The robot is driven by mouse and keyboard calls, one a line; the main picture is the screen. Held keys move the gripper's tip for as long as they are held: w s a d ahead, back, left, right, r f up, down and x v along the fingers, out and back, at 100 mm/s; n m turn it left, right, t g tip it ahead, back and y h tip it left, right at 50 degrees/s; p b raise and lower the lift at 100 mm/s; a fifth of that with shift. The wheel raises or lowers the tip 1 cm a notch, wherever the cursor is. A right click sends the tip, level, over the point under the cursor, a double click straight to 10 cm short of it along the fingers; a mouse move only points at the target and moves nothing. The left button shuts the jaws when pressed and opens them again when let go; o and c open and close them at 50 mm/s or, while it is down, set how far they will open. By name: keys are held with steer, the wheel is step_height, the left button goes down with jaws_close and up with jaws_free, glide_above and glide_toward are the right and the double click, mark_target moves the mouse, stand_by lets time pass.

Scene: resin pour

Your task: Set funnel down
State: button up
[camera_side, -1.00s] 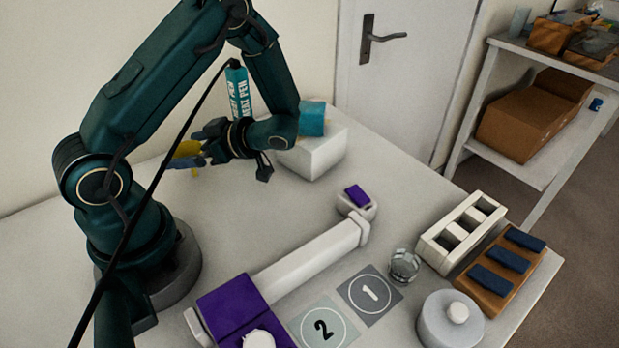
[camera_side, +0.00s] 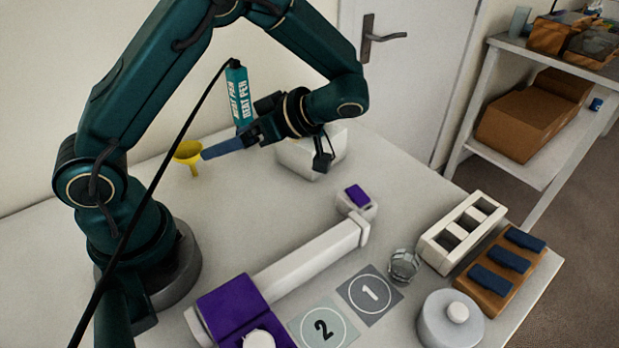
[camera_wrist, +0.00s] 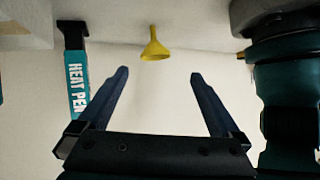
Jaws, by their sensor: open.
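The yellow funnel (camera_side: 187,153) stands upright at the back left of the table, wide mouth up and spout down. My gripper (camera_side: 208,153) is to its right, with its blue fingers pointing at it and nothing between them. In the wrist view the funnel (camera_wrist: 154,46) shows beyond the open fingertips (camera_wrist: 158,72), spout end up in the picture. The two fingers are spread well apart. In the side view the fingertips are close to the funnel's rim; the exact gap is hard to tell.
The teal heat pen (camera_side: 238,95) stands behind my gripper, and it also shows in the wrist view (camera_wrist: 77,85). A white block (camera_side: 300,158) is partly behind my wrist. A purple and white device (camera_side: 300,262), glass cup (camera_side: 404,265) and white rack (camera_side: 462,232) occupy the front.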

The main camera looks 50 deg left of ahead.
steer(key=s+d+r+m+t+h, duration=0.1)
steer(key=d+r+m+t+h, duration=0.2)
steer(key=m, duration=0.8)
steer(key=s+d+r+m+t+h, duration=0.2)
steer(key=d+m+t+h, duration=0.4)
steer(key=m+t, duration=0.3)
steer(key=shift+s+d+r+m+h, duration=0.3)
steer(key=shift+d+r+m, duration=0.5)
steer(key=shift+m, duration=0.4)
